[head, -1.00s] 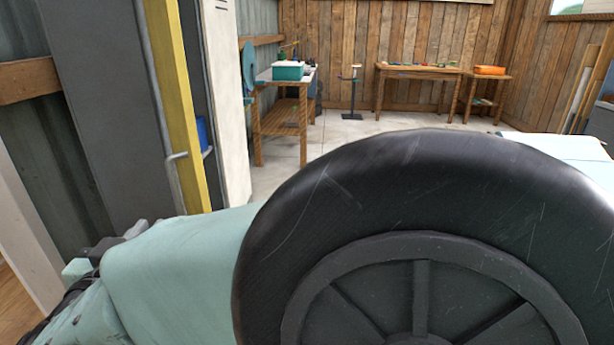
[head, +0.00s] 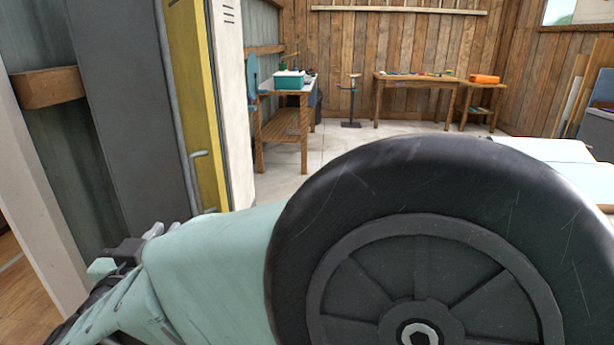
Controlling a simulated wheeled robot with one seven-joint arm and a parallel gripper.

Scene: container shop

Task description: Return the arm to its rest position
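My own arm fills the lower part of the head view. A large black, scratched round joint cover takes up the lower right, and a mint-green link runs from it to the lower left. At the far left end, a dark block with small pale grey tips shows past the link. It seems to be part of my gripper (head: 148,238), mostly hidden behind the arm. Its fingers cannot be made out, nor whether they hold anything.
A grey locker (head: 128,110) with a yellow-edged door (head: 195,100) stands close at left, near the arm. A wooden workbench (head: 283,128) with a teal box (head: 290,80) stands beyond. Pale floor between is clear.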

